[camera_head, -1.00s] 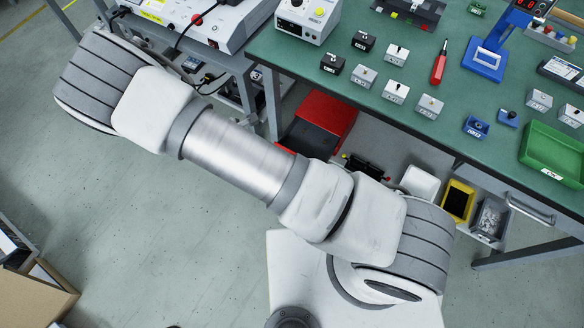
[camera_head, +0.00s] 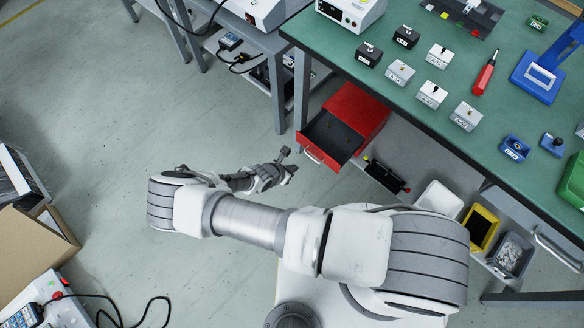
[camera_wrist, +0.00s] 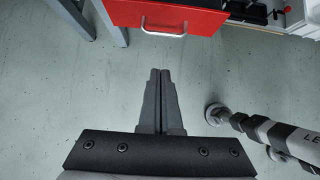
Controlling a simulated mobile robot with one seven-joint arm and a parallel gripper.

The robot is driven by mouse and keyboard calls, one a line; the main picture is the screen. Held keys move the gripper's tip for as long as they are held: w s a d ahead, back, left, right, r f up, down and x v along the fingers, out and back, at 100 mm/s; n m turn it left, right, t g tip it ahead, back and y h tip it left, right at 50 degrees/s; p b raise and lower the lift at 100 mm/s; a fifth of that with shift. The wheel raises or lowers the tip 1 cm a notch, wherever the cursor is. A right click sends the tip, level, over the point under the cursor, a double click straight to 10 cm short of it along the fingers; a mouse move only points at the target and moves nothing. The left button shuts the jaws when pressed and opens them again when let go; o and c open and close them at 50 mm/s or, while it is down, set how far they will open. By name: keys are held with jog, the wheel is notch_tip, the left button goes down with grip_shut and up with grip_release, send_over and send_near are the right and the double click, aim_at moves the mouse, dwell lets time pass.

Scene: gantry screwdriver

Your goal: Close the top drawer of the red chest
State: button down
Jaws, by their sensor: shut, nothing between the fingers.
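The red chest (camera_head: 362,106) stands on a low shelf under the green workbench. Its top drawer (camera_head: 330,137) is pulled out toward me, and its dark, empty inside shows. In the wrist view the red drawer front (camera_wrist: 184,17) with its light bar handle (camera_wrist: 164,32) is at the top. My gripper (camera_head: 291,171) is to the lower left of the drawer front in the head view, apart from it. In the wrist view my gripper (camera_wrist: 160,72) points at the drawer handle, with a gap of floor between. Its fingers are together and empty.
The green workbench (camera_head: 440,100) with several small switch boxes overhangs the chest. A bench leg (camera_head: 302,95) stands just left of the chest. A yellow bin (camera_head: 481,228) and a white bin (camera_head: 440,200) sit to the right. Open floor (camera_head: 110,110) lies left.

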jog(key=w+d+f+b, duration=0.3)
jog(key=w+d+f, duration=0.1)
jog(key=w+f, duration=0.1)
jog(key=shift+w+d+f, duration=0.3)
jog(key=shift+w+d, duration=0.05)
jog(key=shift+w, duration=0.2)
